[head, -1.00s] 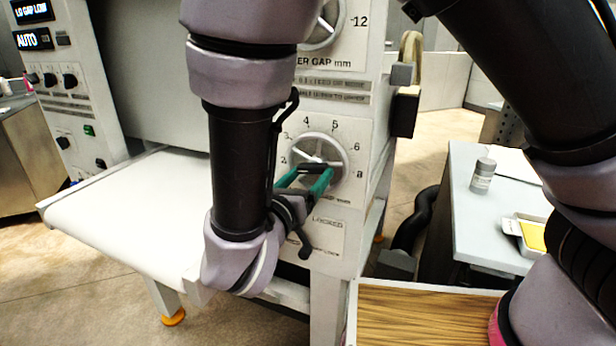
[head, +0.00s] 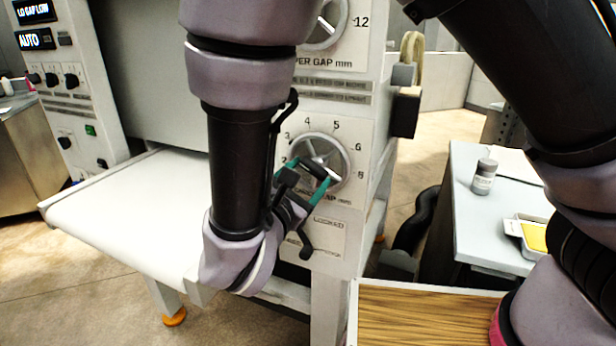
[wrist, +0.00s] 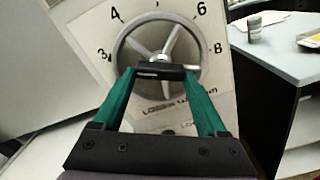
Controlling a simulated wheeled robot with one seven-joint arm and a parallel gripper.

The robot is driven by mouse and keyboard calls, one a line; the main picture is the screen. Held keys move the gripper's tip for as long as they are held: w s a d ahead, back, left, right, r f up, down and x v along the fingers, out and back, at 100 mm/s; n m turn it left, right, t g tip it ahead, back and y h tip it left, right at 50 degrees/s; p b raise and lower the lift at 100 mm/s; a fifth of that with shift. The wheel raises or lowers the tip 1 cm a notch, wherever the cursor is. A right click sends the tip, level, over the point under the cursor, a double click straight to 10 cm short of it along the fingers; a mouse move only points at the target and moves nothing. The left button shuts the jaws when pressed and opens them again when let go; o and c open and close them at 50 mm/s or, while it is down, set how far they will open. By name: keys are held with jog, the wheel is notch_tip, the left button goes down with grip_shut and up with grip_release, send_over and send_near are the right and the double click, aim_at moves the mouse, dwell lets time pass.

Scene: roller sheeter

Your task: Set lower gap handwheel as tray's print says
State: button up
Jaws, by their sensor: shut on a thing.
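The lower gap handwheel (head: 322,150) is a grey spoked wheel on the machine's white front panel, with a printed dial around it. The wrist view shows the handwheel (wrist: 166,56) close up, with the marks 3, 4, 6 and 8 visible. The gripper (wrist: 160,72) also covers the lower middle of the wheel in the wrist view. A small white tray (head: 516,230) with yellow contents lies on the right table; I cannot read its print.
The upper gap handwheel (head: 325,28) is above, partly behind my arm. A control panel (head: 72,85) stands at left, a white belt (head: 130,205) below it. A grey jar (head: 484,176) stands on the right table (head: 470,215). A wood-grain surface (head: 420,318) lies in front.

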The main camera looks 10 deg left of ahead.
jog(key=m, duration=0.4)
jog(key=shift+a, duration=0.1)
jog(key=shift+r+m, duration=0.1)
jog(key=shift+m, duration=1.8)
jog(key=o, duration=1.3)
jog(key=shift+s+a, duration=0.1)
jog(key=v, duration=1)
jog(key=shift+s, duration=0.35)
